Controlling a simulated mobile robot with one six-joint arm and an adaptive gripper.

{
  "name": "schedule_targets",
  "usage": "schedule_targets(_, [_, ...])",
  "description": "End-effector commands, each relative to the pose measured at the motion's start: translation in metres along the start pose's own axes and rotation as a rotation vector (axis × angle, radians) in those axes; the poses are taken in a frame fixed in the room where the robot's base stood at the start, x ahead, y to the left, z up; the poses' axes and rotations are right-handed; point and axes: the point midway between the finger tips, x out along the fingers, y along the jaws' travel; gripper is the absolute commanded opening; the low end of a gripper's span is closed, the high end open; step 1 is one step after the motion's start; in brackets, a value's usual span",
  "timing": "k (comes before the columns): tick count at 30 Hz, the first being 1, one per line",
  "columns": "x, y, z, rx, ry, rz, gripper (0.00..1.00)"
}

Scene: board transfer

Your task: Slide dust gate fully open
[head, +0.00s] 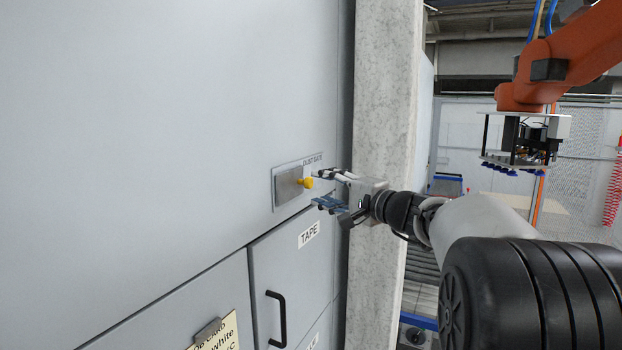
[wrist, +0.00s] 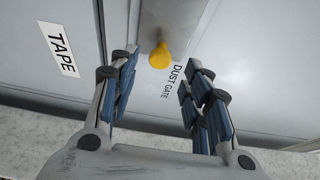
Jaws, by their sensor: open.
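The dust gate (head: 289,186) is a grey metal slide plate on a light backing plate, set in the large grey cabinet face in the head view. A yellow knob (head: 306,182) sits at the plate's right end. In the wrist view the knob (wrist: 160,56) shows ahead of the fingers, by the "DUST GATE" lettering (wrist: 173,80). My gripper (head: 322,188) is open, just right of the knob in the head view. In the wrist view its two blue-padded fingers (wrist: 158,88) stand apart on either side of the knob's line, with nothing between the pads.
Below the gate is a door labelled TAPE (head: 309,234) with a black handle (head: 277,318). A pale concrete pillar (head: 385,90) stands right of the cabinet. An orange robot arm (head: 575,55) with a suction tool hangs at the upper right.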

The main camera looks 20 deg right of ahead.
Motion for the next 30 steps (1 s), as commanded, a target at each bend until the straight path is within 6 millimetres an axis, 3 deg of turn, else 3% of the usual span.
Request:
schedule_targets(3, [0.023, -0.002, 0.001, 0.002, -0.002, 0.0, 0.44])
schedule_targets(9, [0.044, -0.001, -0.001, 0.001, 0.001, 0.001, 0.44])
schedule_targets(20, [0.049, 0.0, 0.0, 0.001, 0.001, 0.0, 0.44])
schedule_targets(30, [0.049, 0.0, 0.0, 0.0, 0.001, 0.0, 0.22])
